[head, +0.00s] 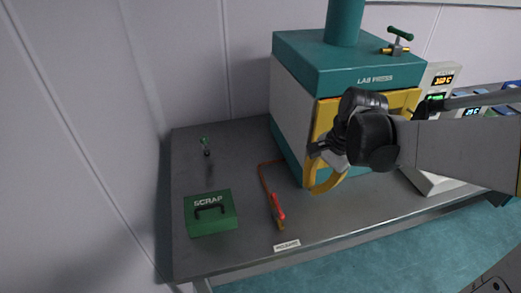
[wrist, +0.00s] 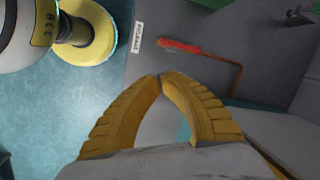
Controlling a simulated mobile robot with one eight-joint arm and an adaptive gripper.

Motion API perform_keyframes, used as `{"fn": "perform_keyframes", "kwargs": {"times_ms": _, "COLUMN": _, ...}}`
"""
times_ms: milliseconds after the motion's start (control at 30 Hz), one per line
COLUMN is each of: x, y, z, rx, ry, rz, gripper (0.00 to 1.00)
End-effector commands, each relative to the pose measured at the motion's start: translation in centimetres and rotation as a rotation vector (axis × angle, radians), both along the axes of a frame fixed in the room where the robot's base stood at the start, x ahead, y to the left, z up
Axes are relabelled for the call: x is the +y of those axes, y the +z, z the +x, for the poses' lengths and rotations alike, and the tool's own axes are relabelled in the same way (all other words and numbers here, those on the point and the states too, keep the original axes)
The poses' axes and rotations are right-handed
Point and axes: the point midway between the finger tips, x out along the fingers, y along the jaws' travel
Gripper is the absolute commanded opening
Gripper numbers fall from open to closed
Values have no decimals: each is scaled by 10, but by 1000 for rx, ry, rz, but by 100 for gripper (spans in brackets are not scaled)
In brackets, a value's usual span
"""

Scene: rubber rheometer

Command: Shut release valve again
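A red lever (head: 277,206) lies along the end of a copper-coloured pipe (head: 264,180) on the bench, near the front edge; it appears to be the release valve. A small white label (head: 287,245) is beside it, its print too small to read surely. In the wrist view the red lever (wrist: 180,46) is beyond my fingertips, roughly in line with the pipe's end (wrist: 222,59). My gripper (wrist: 160,76) has its yellow fingertips together, with nothing seen between them. In the head view my gripper (head: 313,190) is right of the lever, in front of the press, apart from the lever.
The teal and white lab press (head: 300,105) stands behind my arm, with a green T-handle (head: 400,34) on top. A green scrap box (head: 210,222) is left of the lever. A small green-topped item (head: 205,143) is farther back. The bench (head: 235,165) between is clear.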

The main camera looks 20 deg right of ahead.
Motion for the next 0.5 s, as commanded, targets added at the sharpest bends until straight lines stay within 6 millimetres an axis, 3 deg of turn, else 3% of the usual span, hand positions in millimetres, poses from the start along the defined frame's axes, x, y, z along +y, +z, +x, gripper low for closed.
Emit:
{"fn": "perform_keyframes", "kwargs": {"times_ms": 200, "x": -31, "y": -19, "z": 14, "rx": 171, "ry": -264, "rz": 136, "gripper": 0}}
{"fn": "perform_keyframes", "kwargs": {"times_ms": 500, "x": -43, "y": -31, "z": 16, "rx": 256, "ry": -382, "rz": 195, "gripper": 0}}
